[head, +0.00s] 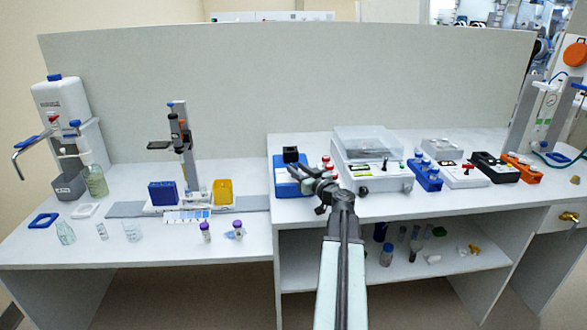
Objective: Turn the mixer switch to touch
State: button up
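A small blue unit with a black top (291,155), which looks like the mixer, stands on the raised bench section, left of the white lidded machine. Its blue body (283,184) is partly hidden behind my gripper. I cannot make out its switch or the switch's setting. My gripper (298,177) is in front of the blue unit, over the front part of the raised bench. Its dark fingers point up and left toward the unit. I cannot tell whether they touch it, and their gap is too small to read. I see nothing held.
The white lidded machine (372,162) stands close on the right, and red-capped tubes (327,164) stand just behind my gripper. Two purple-capped vials (205,231) stand on the lower bench at left. A shelf (440,260) lies below.

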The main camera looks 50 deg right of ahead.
jog(key=x, duration=0.2)
jog(key=shift+w+d, duration=0.1)
jog(key=shift+w, duration=0.25)
grip_shut()
jog(key=shift+s+a+m+g+h, duration=0.1)
jog(key=shift+a+m+g+h, duration=0.1)
jog(key=shift+m+h, duration=0.3)
jog(key=shift+a+m+g+h, duration=0.1)
jog(key=shift+m+g+h, duration=0.15)
jog(key=shift+h, duration=0.45)
jog(key=m+g+h, duration=0.1)
jog(key=m+h, duration=0.1)
jog(key=m+g+h, duration=0.2)
jog(key=h, duration=0.1)
jog(key=shift+d, duration=0.25)
grip_release()
jog(key=shift+a, duration=0.1)
